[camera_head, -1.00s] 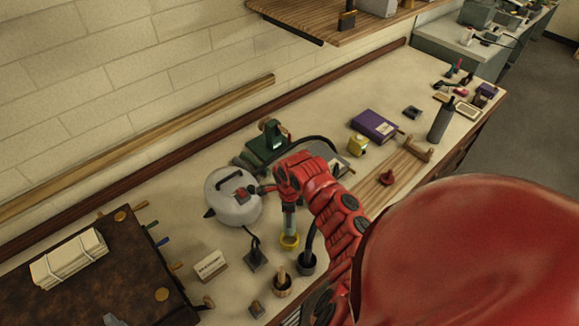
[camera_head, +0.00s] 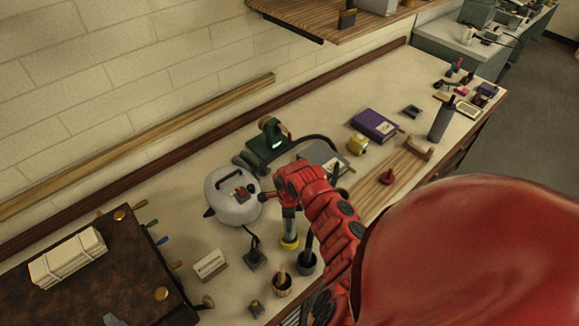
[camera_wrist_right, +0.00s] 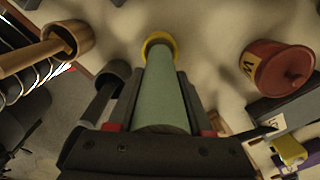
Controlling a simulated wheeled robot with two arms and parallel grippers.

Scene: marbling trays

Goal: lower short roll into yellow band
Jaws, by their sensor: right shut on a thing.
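The short roll (camera_head: 290,224) is a pale green cylinder held upright in my right gripper (camera_head: 289,207). The gripper is shut on its upper part. The yellow band (camera_head: 289,243) is a ring on the bench at the roll's lower end. In the right wrist view the roll (camera_wrist_right: 160,95) runs between the dark fingers towards the yellow band (camera_wrist_right: 150,39), which shows around its far end. I cannot tell how deep the roll's end sits in the band. My left gripper is not in view.
A white lidded pot (camera_head: 232,208) stands close left of the gripper. A dark cup (camera_head: 306,263) and a wooden cup (camera_head: 281,285) with a handle stand in front. A card sign (camera_head: 210,264) and a brown leather case (camera_head: 120,285) lie to the left.

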